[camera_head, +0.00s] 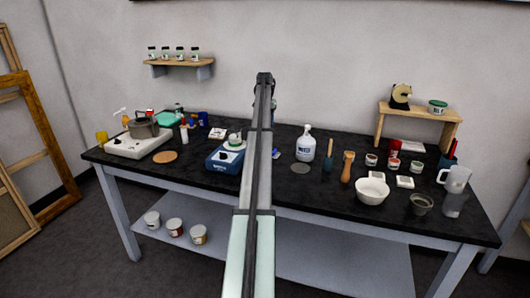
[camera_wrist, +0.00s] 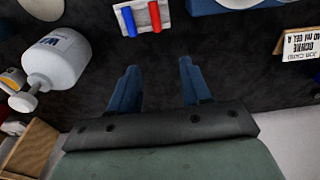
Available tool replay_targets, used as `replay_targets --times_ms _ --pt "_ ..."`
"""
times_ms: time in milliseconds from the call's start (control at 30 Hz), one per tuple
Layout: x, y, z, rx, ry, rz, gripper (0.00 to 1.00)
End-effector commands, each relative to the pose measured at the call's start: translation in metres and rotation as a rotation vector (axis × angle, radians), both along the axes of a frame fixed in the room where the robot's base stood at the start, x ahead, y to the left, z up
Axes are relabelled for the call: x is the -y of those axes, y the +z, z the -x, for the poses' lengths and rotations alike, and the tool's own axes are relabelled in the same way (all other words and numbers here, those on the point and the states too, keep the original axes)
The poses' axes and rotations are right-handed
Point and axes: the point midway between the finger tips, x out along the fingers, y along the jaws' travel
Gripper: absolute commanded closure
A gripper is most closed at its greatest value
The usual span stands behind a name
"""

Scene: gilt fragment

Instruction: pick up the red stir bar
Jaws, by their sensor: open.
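The red stir bar (camera_wrist: 154,16) shows at the top of the wrist view. It lies beside a blue stir bar (camera_wrist: 129,21) on a small white holder (camera_wrist: 141,7). My gripper (camera_wrist: 160,75) has its two blue fingers apart, with only dark tabletop visible between them. The red bar is apart from the fingers, beyond their tips in the picture. In the head view my arm stands in front of the middle of the table and hides most of my gripper. I cannot make out the red bar there.
A white bottle (camera_head: 305,146) stands right of my arm; it also shows in the wrist view (camera_wrist: 57,60). A blue device (camera_head: 225,157) is left of my arm. A lettered card (camera_wrist: 302,43) stands at right in the wrist view. Bare black tabletop (camera_wrist: 230,60) lies between.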

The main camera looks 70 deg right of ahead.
Motion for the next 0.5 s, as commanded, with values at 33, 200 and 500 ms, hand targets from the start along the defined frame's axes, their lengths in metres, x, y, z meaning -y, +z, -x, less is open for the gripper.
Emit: replay_targets --times_ms 33,200,500 --pt "-0.002 0.002 0.0 -0.001 -0.007 -0.035 0.52" --pt "-0.011 0.004 0.003 -0.006 -0.02 -0.103 0.52" --pt "-0.013 -0.026 0.003 -0.006 -0.02 -0.111 0.52"
